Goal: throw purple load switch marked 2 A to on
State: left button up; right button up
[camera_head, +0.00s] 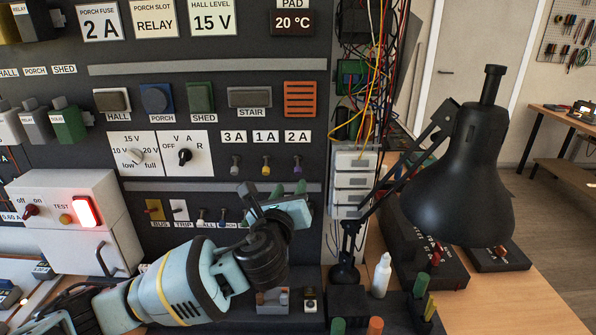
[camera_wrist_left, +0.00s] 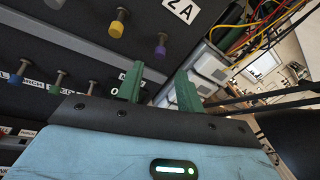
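The purple load switch (camera_head: 297,170) is a small knobbed lever on the dark wall panel, under the label 2 A (camera_head: 297,137). Its knob sits below its pivot, hanging down. In the left wrist view the purple knob (camera_wrist_left: 160,50) shows just beyond the gap between my fingers, apart from them. My left gripper (camera_head: 289,188) is open and empty, just below the switch with its green fingertips pointing up. It also shows in the left wrist view (camera_wrist_left: 158,82). My right gripper is not in view.
The yellow 1 A switch (camera_head: 266,170) and the 3 A switch (camera_head: 235,170) are left of it. A red-orange vent (camera_head: 300,99) is above. A white terminal block (camera_head: 354,182) with loose wires and a black lamp (camera_head: 460,180) stand to the right. A white bottle (camera_head: 381,276) is below.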

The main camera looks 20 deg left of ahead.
aim_at(297, 173)
pick_arm(q)
jog(key=shift+w+a, duration=0.15)
jog(key=shift+w, duration=1.8)
jog(key=shift+w+a, duration=0.15)
jog(key=shift+w, duration=1.75)
jog(key=shift+c, duration=0.5)
grip_shut()
